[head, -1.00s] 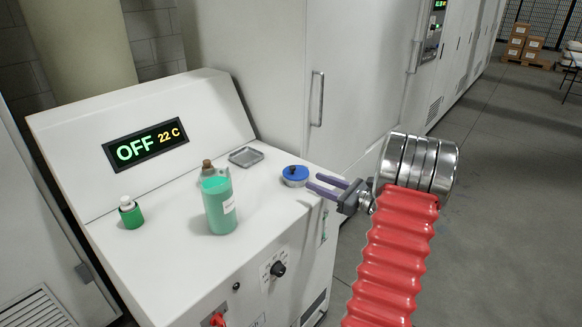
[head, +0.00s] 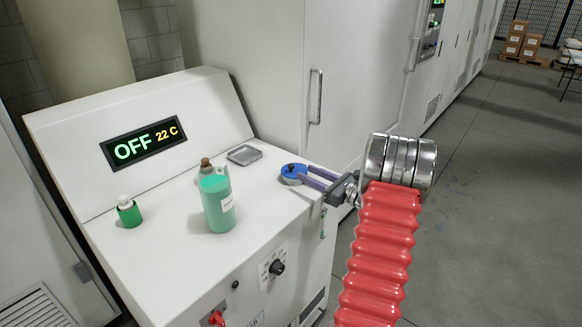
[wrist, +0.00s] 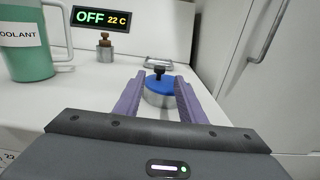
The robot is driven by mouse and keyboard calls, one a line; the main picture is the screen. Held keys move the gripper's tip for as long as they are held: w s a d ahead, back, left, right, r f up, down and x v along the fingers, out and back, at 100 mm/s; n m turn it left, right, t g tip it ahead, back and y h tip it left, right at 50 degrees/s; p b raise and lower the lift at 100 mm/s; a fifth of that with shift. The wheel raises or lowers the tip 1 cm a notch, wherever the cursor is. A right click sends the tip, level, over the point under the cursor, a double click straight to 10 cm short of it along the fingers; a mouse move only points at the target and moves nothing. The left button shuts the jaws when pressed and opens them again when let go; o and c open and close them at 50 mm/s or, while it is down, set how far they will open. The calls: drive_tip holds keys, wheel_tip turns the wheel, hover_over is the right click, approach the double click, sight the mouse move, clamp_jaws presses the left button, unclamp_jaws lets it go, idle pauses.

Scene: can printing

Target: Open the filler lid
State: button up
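A blue round lid (head: 291,170) with a black knob sits on a short metal neck on top of the white machine, near its right edge. In the wrist view the lid (wrist: 159,86) lies between the two purple fingers and appears closed on the neck. My gripper (head: 303,174) reaches in from the right, low over the machine top. In the wrist view my gripper (wrist: 158,82) is open, with a finger on each side of the lid. I cannot tell whether either finger touches it.
A green coolant jug (head: 216,205) stands left of the lid. Behind the jug is a brown-topped fitting (wrist: 104,40). A small metal tray (head: 244,155) lies behind the lid, and a green bottle (head: 129,213) stands far left. The display (head: 144,145) reads OFF, 22 C. A tall cabinet (head: 275,60) rises behind.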

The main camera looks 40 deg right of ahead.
sight(291, 165)
drive_tip(key=w, duration=0.8)
drive_tip(key=shift+w+a, duration=0.3)
drive_tip(key=shift+a, duration=0.1)
drive_tip(key=shift+c, duration=0.6)
clamp_jaws()
